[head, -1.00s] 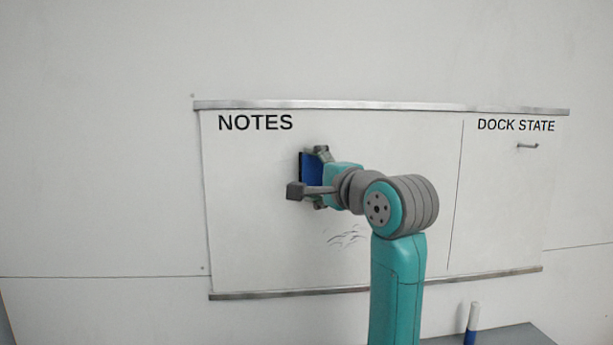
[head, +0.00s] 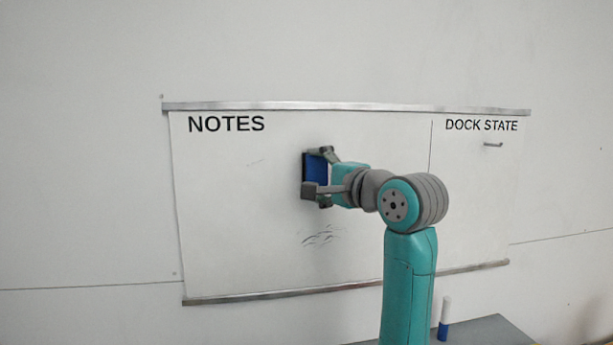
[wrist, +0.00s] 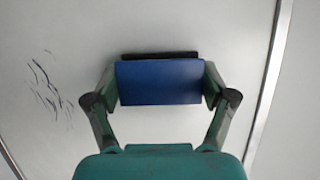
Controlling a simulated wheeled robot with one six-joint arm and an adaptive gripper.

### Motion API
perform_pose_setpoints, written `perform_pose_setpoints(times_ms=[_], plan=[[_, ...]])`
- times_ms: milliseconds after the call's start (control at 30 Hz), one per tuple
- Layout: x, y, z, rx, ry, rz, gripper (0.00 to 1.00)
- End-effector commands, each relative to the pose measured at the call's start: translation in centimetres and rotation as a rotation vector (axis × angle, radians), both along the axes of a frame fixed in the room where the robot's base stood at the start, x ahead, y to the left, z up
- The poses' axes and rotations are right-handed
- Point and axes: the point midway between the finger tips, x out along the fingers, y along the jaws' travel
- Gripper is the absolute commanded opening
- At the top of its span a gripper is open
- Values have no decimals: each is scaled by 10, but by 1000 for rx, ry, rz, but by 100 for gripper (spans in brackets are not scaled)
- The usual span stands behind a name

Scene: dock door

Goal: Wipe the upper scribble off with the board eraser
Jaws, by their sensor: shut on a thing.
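The board eraser (head: 316,168), a blue block with a dark pad, is held upright between the fingers of my gripper (head: 318,172). My gripper is shut on it, and the pad faces the whiteboard (head: 230,220). In the wrist view the blue eraser (wrist: 160,82) sits between both fingers; whether the pad touches the board is unclear.
The board has metal rails at top (head: 340,108) and bottom (head: 300,291). "NOTES" is printed upper left and "DOCK STATE" at right, with a small hook (head: 493,144) beneath. A blue-and-white marker (head: 444,320) stands on a grey surface (head: 485,330) at lower right.

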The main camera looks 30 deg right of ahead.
Motion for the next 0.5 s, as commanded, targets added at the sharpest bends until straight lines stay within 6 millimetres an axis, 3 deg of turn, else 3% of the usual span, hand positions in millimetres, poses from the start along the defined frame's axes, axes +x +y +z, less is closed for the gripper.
perform_pose_setpoints(times_ms=[267, 500], plan=[[-2, -1, 0, 0, 0, 2, 55], [4, 14, 0, 0, -1, 4, 55]])
